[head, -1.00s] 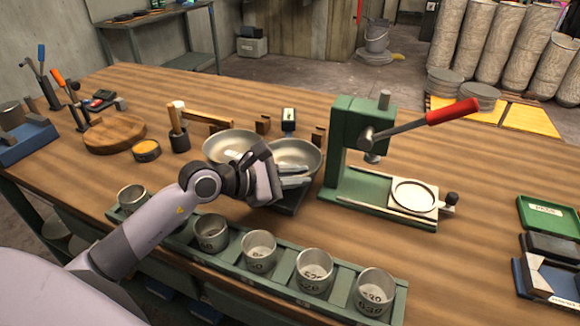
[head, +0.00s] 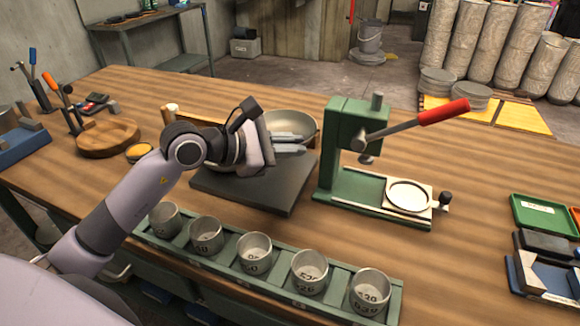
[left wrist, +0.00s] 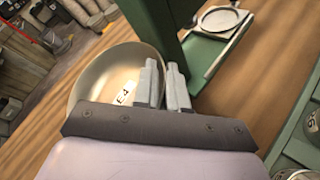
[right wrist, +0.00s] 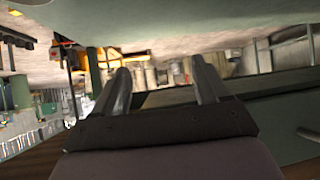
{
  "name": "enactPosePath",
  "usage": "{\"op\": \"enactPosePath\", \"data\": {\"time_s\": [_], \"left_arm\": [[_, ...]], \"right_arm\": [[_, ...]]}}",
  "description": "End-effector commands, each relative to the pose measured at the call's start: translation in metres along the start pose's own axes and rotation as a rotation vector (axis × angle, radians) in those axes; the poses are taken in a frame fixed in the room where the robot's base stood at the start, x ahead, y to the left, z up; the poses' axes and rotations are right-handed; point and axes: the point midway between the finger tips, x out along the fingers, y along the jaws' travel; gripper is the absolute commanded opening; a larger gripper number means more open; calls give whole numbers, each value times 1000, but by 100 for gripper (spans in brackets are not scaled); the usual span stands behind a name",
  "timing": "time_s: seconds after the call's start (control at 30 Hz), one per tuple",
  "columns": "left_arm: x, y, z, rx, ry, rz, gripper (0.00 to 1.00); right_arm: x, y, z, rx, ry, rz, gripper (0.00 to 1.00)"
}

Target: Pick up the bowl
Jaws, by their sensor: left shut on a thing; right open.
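A pale metal bowl (head: 298,122) is held above the dark board (head: 272,194) on the workbench. My left gripper (head: 297,144) is shut on the bowl's near right rim. In the left wrist view the same bowl (left wrist: 97,82) has a white label inside marked E-4, and the left fingers (left wrist: 163,85) pinch its wall. A second bowl is mostly hidden behind my left gripper and arm in the head view. My right gripper (right wrist: 160,85) shows only in its own wrist view, open with nothing between the fingers.
A green press (head: 345,150) with a red-handled lever stands close to the right of the bowl. A green rack (head: 275,290) of several metal cups runs along the front edge. Bench right of the press is partly clear.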

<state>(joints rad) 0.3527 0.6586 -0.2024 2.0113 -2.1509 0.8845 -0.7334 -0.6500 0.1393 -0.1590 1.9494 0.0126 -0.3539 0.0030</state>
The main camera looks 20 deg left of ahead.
Motion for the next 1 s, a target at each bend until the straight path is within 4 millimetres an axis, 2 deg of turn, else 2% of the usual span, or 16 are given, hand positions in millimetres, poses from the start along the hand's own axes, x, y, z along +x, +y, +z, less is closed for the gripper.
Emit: {"op": "enactPosePath", "data": {"time_s": [0.03, 0.2, 0.5, 0.73, 1.0], "left_arm": [[-5, 9, 12, 7, -3, 6, 0], [-17, 28, 41, 7, -2, 5, 0], [-33, 53, 78, 2, -1, 3, 0], [-38, 62, 92, 1, 0, 2, 0], [-40, 64, 96, 0, 0, 1, 0]], "right_arm": [[0, 0, 0, 0, 0, 0, 74], [0, 0, 0, 0, 0, 0, 74], [0, 0, 0, 0, 0, 0, 74], [0, 0, 0, 0, 0, 0, 74], [0, 0, 0, 0, 0, 0, 74]]}}
